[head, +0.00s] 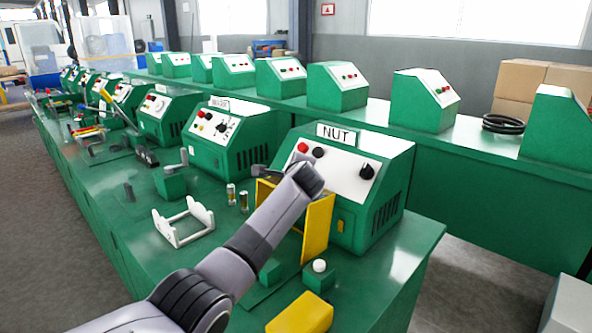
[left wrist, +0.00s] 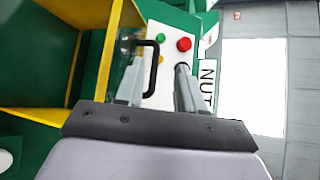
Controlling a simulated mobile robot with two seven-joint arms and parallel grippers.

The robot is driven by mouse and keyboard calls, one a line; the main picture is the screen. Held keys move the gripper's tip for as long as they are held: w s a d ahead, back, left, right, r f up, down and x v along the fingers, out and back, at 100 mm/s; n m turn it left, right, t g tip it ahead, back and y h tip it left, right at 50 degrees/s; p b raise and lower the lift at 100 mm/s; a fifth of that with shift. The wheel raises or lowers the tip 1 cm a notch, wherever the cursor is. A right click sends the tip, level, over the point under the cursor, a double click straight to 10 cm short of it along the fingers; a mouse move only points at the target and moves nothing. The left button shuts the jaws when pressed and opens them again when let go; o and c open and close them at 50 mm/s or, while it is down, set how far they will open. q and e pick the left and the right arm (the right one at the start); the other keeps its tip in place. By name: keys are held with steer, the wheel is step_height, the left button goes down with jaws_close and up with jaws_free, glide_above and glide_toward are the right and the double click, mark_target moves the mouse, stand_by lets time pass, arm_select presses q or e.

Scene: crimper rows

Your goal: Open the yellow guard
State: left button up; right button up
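The yellow guard (head: 318,228) stands on the front of the green machine labelled NUT (head: 375,195). One yellow side panel shows in the head view; my arm hides much of the rest. In the left wrist view, yellow walls of the guard (left wrist: 95,14) frame a dark green space at the left. A black C-shaped handle (left wrist: 154,68) is beside the guard's upper edge. My left gripper (left wrist: 160,68) has its fingers apart, with the handle between them, nearer the left finger; I cannot tell if they touch. In the head view my left gripper (head: 268,172) is at the guard's top. My right gripper is not in view.
The machine's white panel has a red button (left wrist: 184,44) close to the right finger. A white-topped post (head: 320,267) and a yellow block (head: 300,315) stand in front. A white cradle (head: 184,222) and small cylinders (head: 231,193) lie left. More green machines line the bench.

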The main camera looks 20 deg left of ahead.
arm_select(q)
steer(key=shift+v, duration=1.75)
